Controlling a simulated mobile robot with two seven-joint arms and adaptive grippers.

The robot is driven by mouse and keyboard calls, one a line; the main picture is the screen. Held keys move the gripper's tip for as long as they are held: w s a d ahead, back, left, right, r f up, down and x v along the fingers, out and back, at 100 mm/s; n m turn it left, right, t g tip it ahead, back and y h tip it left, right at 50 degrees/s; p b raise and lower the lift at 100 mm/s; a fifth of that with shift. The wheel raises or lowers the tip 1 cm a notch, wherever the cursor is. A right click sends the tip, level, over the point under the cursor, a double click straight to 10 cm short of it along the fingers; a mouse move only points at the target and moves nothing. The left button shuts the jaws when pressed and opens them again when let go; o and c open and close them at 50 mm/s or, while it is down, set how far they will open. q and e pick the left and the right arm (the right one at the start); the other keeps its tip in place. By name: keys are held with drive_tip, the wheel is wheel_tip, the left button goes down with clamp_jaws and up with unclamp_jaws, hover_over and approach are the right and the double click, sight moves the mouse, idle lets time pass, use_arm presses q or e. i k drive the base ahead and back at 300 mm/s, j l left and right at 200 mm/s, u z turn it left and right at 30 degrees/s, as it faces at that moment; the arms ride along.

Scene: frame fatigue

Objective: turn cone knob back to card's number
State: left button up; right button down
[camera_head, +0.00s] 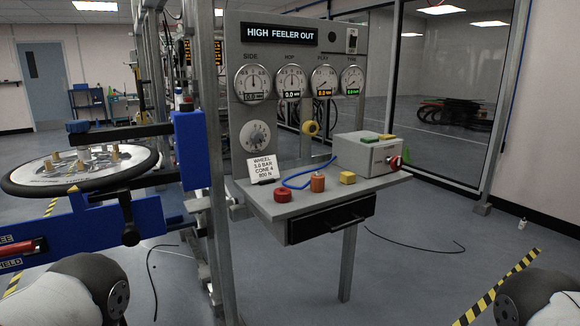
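A white card (263,168) stands on the grey shelf of the panel and reads WHEEL 3.0 BAR, CONE 4, 800 N. Above it, a round silver knob with a marked dial (255,137) is on the panel face; its label and setting are too small to read. I cannot tell for sure which knob is the cone knob. Neither of my grippers is in view; only parts of my arms show at the bottom left and bottom right corners.
The shelf (300,204) holds a red knob-like piece (283,195), an orange cylinder (317,182), a yellow block (347,177), a blue cable and a grey box (362,155). Several gauges sit under a HIGH FEELER OUT sign (279,34). A wheel (85,168) lies flat at left.

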sight(256, 137)
drive_tip(key=i+l+u, duration=0.2)
drive_tip(key=i+l, duration=0.15)
drive_tip(key=l, duration=0.25)
drive_tip(key=i+l+u, duration=0.15)
drive_tip(key=l, duration=0.2)
drive_tip(key=i+l+u, duration=0.1)
drive_tip(key=l, duration=0.2)
drive_tip(key=i+l+u, duration=0.1)
drive_tip(key=l, duration=0.3)
drive_tip(key=i, duration=0.1)
